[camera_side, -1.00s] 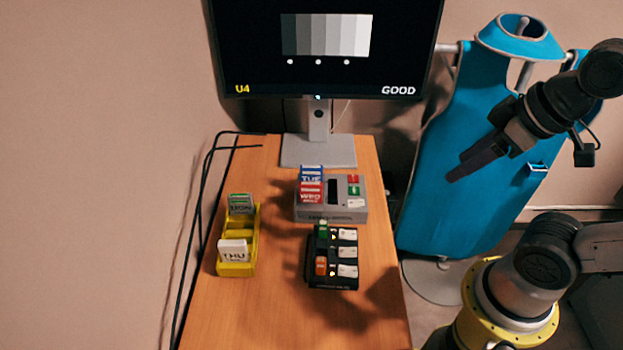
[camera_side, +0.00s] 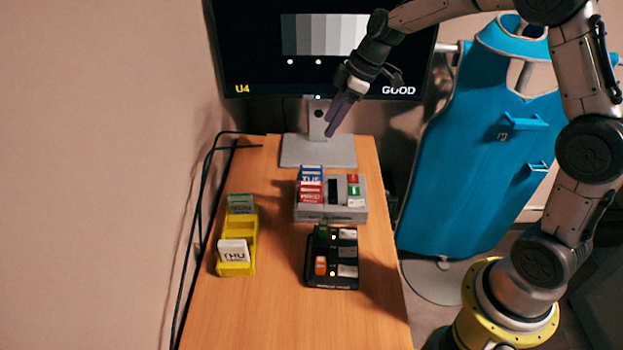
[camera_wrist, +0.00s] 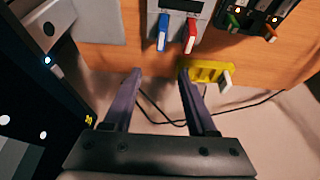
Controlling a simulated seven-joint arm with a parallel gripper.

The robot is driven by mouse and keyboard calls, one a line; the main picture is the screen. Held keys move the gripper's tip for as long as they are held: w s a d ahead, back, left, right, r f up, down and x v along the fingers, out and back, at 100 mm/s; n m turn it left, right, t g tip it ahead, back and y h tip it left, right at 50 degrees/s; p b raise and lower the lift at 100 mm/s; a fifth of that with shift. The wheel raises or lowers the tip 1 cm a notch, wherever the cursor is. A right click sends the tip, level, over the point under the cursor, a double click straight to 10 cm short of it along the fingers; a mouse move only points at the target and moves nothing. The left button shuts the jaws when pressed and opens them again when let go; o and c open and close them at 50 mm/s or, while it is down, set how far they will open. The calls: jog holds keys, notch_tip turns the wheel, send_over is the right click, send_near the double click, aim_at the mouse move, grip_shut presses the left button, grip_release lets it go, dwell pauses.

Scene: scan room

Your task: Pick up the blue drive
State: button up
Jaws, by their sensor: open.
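The blue drive (camera_side: 311,174), labelled TUE, stands at the left end of the grey box (camera_side: 345,213), just behind the red drive (camera_side: 310,192). In the wrist view the blue drive (camera_wrist: 163,32) sticks out of the grey box beside the red drive (camera_wrist: 190,36). My gripper (camera_side: 338,118) is open and empty, in the air above and behind the grey box, in front of the monitor stand. In the wrist view its two fingers (camera_wrist: 158,82) are spread, with the blue drive beyond them and nothing between them.
A yellow rack (camera_side: 237,268) with a green and a white drive stands at the left. A black box (camera_side: 333,285) with a green and an orange drive lies in front of the grey box. The monitor (camera_side: 330,20) rises at the back. The table's front (camera_side: 290,325) is clear.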

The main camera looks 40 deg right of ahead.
send_over(312, 166)
jog(key=s+d, duration=0.1)
jog(key=s, duration=0.1)
jog(key=f, duration=0.9)
jog(key=shift+w+d, duration=0.1)
jog(key=shift+d, duration=0.1)
jog(key=shift+x, duration=3.05)
grip_shut()
jog(key=shift+r, duration=0.1)
